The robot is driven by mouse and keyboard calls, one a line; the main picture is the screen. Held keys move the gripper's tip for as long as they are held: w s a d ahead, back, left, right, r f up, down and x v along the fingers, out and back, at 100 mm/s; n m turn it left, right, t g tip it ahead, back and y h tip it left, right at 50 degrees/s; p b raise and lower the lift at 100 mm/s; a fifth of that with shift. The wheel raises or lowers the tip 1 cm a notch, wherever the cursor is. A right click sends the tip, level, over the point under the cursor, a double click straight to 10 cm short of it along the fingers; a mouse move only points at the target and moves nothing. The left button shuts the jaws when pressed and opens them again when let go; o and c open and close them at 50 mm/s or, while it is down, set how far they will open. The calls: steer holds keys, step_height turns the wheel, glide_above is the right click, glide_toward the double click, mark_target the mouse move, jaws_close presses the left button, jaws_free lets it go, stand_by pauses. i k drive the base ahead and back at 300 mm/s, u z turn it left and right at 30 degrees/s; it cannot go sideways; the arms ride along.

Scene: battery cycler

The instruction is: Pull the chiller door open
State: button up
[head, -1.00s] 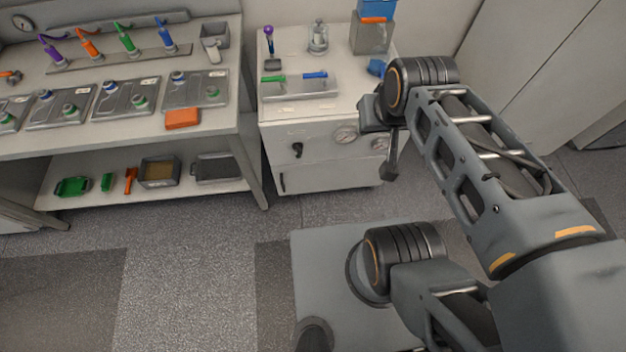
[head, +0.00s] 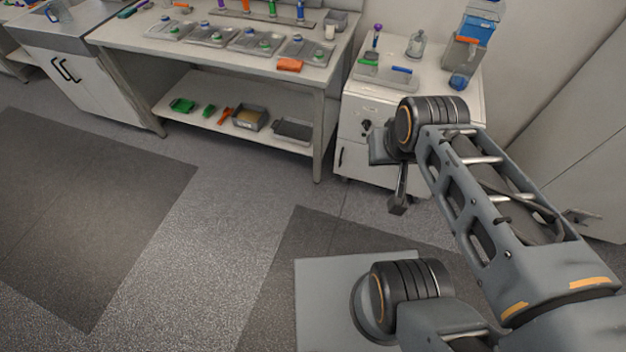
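No unit is labelled as the chiller. A white cabinet (head: 352,128) with a dark knob (head: 366,127) stands at upper middle right. Its lower front door (head: 356,164) has a dark upright handle (head: 341,157) near the left edge. The door looks shut. My arm covers the right part of the front. My gripper (head: 398,206) hangs down in front of the cabinet in the picture, right of the handle and apparently apart from it. Its fingers are small and dark, so I cannot tell whether they are open. I see nothing held.
A workbench (head: 225,58) with trays and a lower shelf (head: 200,108) stands left of the cabinet. Another unit (head: 100,85) with two dark handles is at far left. A tall pale cabinet (head: 590,130) stands at right. The floor (head: 180,240) at left is clear.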

mark_target(351, 158)
steer(key=z, duration=1.7)
steer(key=k, duration=0.1)
steer(key=u, duration=2.75)
steer(key=i, duration=0.85)
steer(key=z, duration=0.65)
steer(key=i, duration=0.4)
steer(key=z, duration=0.3)
